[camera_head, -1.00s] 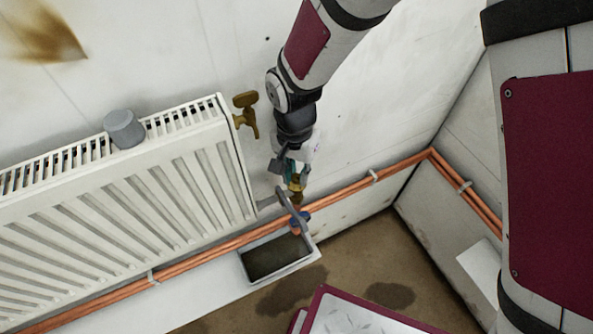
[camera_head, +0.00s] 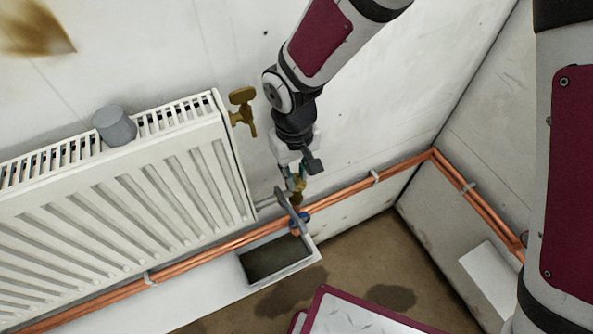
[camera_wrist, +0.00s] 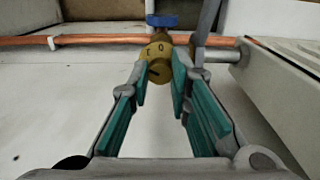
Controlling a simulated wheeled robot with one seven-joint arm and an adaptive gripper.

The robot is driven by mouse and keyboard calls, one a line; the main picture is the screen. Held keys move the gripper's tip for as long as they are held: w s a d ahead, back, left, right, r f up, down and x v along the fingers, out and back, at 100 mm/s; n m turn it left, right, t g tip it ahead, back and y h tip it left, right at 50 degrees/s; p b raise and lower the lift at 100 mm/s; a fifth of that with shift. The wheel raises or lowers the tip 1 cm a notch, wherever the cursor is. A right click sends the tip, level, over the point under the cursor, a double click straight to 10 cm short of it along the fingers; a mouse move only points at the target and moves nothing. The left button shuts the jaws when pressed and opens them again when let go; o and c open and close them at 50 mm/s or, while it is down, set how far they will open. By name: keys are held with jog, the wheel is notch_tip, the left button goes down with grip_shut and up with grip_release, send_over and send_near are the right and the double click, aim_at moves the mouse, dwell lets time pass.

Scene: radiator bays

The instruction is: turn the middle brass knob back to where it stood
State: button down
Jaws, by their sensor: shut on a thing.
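The middle brass knob (camera_head: 298,186) sits on the valve at the radiator's lower right corner. In the wrist view the knob (camera_wrist: 157,62) shows its round yellow face with small dark marks on top and a dark slanted mark lower down. My gripper (camera_head: 294,178) reaches down to it from above. In the wrist view its teal-padded fingers (camera_wrist: 160,84) are on both sides of the knob, shut on it. The fingers hide part of the knob's sides.
A grey lever (camera_head: 288,207) and blue handle (camera_head: 301,219) are close below the knob. Copper pipes (camera_head: 345,190) run along the wall. A grey trough (camera_head: 313,254) stands below.

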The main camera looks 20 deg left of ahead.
aim_at(296, 177)
jog(key=n+b, duration=0.1)
jog(key=n, duration=0.4)
jog(key=shift+a, duration=0.1)
dwell(0.4)
jog(key=c, duration=1.5)
grip_release()
jog(key=shift+o, duration=0.2)
notch_tip(296, 177, up, 12)
jog(key=shift+s, duration=0.15)
